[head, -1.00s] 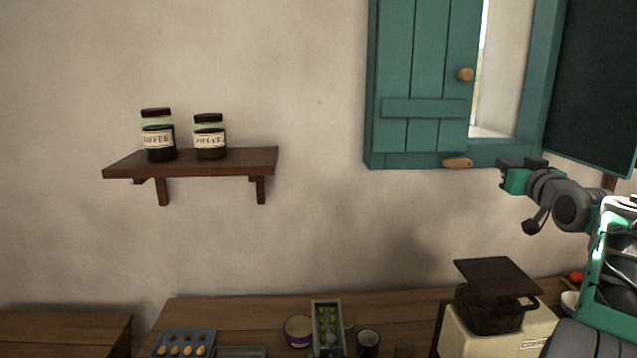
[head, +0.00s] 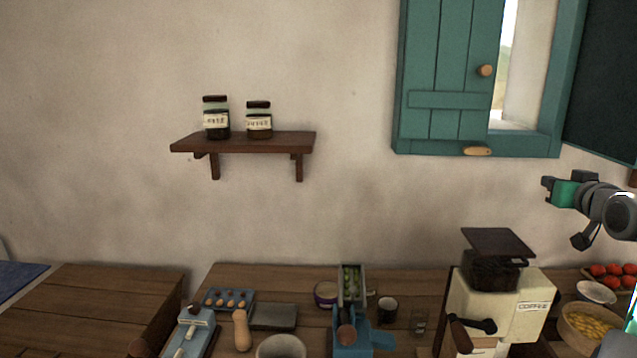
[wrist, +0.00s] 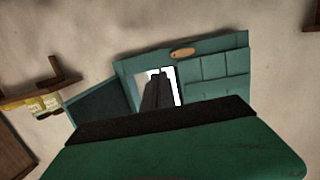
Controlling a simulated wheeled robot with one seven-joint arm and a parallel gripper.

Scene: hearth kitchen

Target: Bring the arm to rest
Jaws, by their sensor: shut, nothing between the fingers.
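My gripper (head: 548,190) is at the right of the head view, raised in front of the wall below the teal window shutter. It points left, and my arm runs out of the frame at the right edge. The gripper is shut with nothing in it. In the wrist view the green and black gripper body (wrist: 175,145) fills the bottom, with the window beyond it. The gripper touches nothing that I can see.
The teal shutter (head: 440,80) stands partly open. A shelf (head: 245,143) holds two jars. Below, the wooden counter (head: 230,278) carries a coffee grinder (head: 500,300), an egg tray (head: 228,299), a blue tool (head: 352,338), a bowl of yellow food (head: 588,322) and red fruit (head: 612,270).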

